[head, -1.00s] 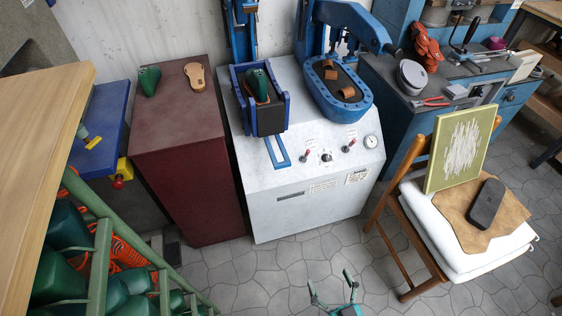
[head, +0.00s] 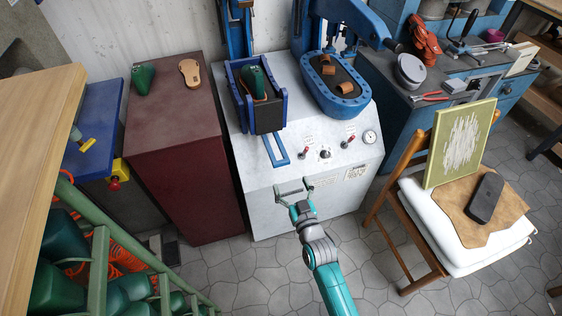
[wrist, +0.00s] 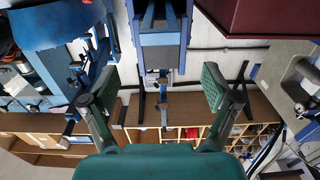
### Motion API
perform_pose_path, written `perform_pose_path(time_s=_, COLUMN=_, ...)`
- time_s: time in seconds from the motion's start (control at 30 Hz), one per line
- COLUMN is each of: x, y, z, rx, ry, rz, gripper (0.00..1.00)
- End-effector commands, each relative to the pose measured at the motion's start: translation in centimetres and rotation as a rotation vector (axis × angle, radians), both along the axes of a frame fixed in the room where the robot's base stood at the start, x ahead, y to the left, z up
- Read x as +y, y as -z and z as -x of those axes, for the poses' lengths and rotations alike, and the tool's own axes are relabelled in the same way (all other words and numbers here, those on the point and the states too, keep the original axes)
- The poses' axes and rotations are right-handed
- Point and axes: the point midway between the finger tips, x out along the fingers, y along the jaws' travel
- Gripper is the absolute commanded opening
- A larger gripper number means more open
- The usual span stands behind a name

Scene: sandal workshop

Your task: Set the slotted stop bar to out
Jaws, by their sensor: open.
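The slotted stop bar (head: 275,150) is a flat blue bar with a long slot. In the head view it sticks out from the front of the blue press frame (head: 283,108), over the top of the white machine (head: 253,188). My gripper (head: 292,186) is open and empty in front of the machine, below and slightly right of the bar's front end in the picture, apart from it. In the wrist view my gripper (wrist: 155,85) has its two green-padded fingers spread wide with nothing between them. I cannot tell the bar surely in the wrist view.
A green last (head: 257,82) sits inside the press frame. Red-tipped levers (head: 303,152) and a round gauge (head: 369,137) are right of the bar. A maroon cabinet (head: 175,160) stands left, a chair (head: 440,225) right. The floor (head: 390,275) between is free.

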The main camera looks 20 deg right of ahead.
Motion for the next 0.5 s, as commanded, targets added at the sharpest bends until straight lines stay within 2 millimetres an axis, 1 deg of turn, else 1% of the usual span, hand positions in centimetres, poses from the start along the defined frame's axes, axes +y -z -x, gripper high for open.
perform_pose_path(time_s=0.3, x=0.0, y=-0.1, z=-5.2, rx=0.0, ry=0.0, rz=0.0, gripper=0.88)
perform_pose_path(time_s=0.5, x=0.0, y=0.0, z=-8.0, rx=0.0, ry=0.0, rz=0.001, gripper=0.88)
